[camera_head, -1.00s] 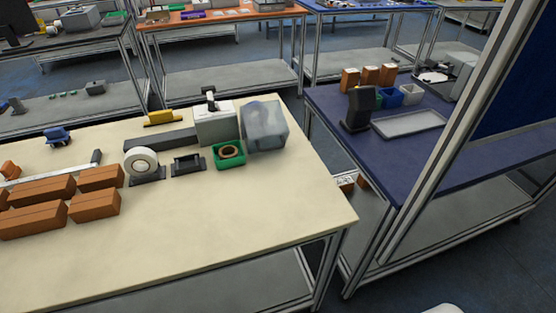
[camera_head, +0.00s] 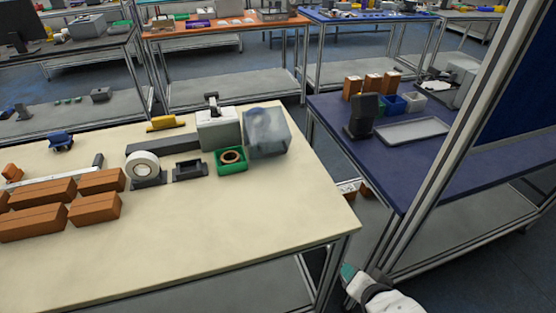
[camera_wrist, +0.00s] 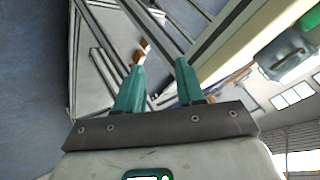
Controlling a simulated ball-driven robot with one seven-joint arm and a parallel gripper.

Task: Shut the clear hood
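The clear hood (camera_head: 267,131) is a see-through, box-shaped cover near the back right edge of the cream table. It sits just right of a white machine (camera_head: 218,130) with a dark lever on top. A dim grey shape shows through it. I cannot tell from here how far the hood stands open. My gripper (camera_head: 349,272) is low at the bottom right, off the table's front right corner and well away from the hood. In the wrist view its two teal fingers (camera_wrist: 160,66) are apart with nothing between them.
The cream table (camera_head: 220,220) has a clear front right area. A green tray (camera_head: 231,168), a white tape roll (camera_head: 142,165) and several brown boxes (camera_head: 95,208) stand on it. A blue table (camera_head: 440,168) and a metal upright (camera_head: 448,150) are at the right.

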